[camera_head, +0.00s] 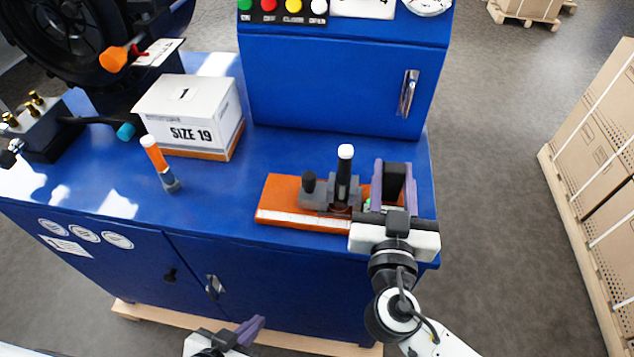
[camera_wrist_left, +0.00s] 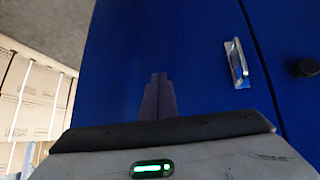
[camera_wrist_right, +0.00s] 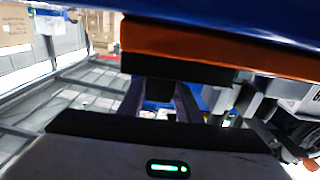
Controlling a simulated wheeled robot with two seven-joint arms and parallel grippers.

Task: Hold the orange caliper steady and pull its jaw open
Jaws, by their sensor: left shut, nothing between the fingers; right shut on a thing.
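The orange caliper (camera_head: 283,196) lies near the front right edge of the blue bench top. It is an orange bar with a white scale strip along its front. A grey slide (camera_head: 318,199) sits on it, with a short dark knob (camera_head: 309,183) and a black post with a white tip (camera_head: 344,168). The orange bar shows close above the fingers in the right wrist view (camera_wrist_right: 210,50). My left gripper (camera_wrist_left: 158,96) is shut and empty, low before the cabinet front.
A white SIZE 19 box (camera_head: 190,118) and an orange-and-grey handled tool (camera_head: 160,163) stand left of the caliper. A blue cabinet (camera_head: 340,85) with a metal handle rises behind. Bench top between tool and caliper is clear. Cartons (camera_head: 600,170) stand right.

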